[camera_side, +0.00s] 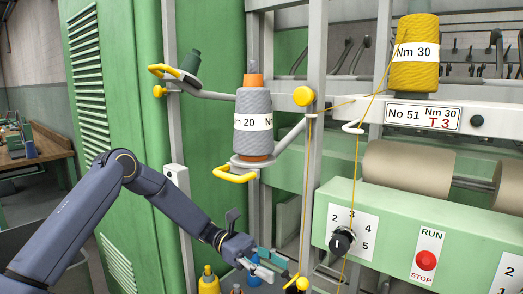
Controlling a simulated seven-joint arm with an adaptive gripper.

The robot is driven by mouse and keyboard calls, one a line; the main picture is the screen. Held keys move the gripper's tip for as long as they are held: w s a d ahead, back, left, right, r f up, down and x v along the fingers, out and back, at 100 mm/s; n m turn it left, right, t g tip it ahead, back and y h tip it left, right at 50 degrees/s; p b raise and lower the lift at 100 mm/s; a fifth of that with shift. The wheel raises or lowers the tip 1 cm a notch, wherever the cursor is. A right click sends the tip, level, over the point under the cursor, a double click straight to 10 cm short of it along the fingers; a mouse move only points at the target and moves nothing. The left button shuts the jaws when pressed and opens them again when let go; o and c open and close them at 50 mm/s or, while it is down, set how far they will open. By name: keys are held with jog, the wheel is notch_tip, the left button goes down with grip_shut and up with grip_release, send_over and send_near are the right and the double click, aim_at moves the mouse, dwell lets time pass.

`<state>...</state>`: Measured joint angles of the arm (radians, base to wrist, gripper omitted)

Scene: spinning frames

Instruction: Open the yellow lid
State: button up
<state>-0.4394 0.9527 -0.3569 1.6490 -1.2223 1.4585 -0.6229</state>
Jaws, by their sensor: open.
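A small yellow bottle-like object (208,284) with a narrow top stands at the bottom edge, left of my gripper; its lower part is cut off. I cannot tell whether its top is the yellow lid. My gripper (272,268) is low in the middle of the picture, to the right of this object and apart from it. Its fingers look open, and I see nothing held between them. A small yellow piece (297,284) lies just right of the fingertips; whether they touch cannot be told.
A grey yarn cone (253,125) sits above a yellow handle (235,175). A yellow cone (414,55) stands upper right, with yarn running down. A green control box (385,225) with a dial (341,241) and red button (426,260) is at right. A workbench (38,145) is far left.

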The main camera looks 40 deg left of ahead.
jog(key=shift+d, duration=0.7)
grip_shut()
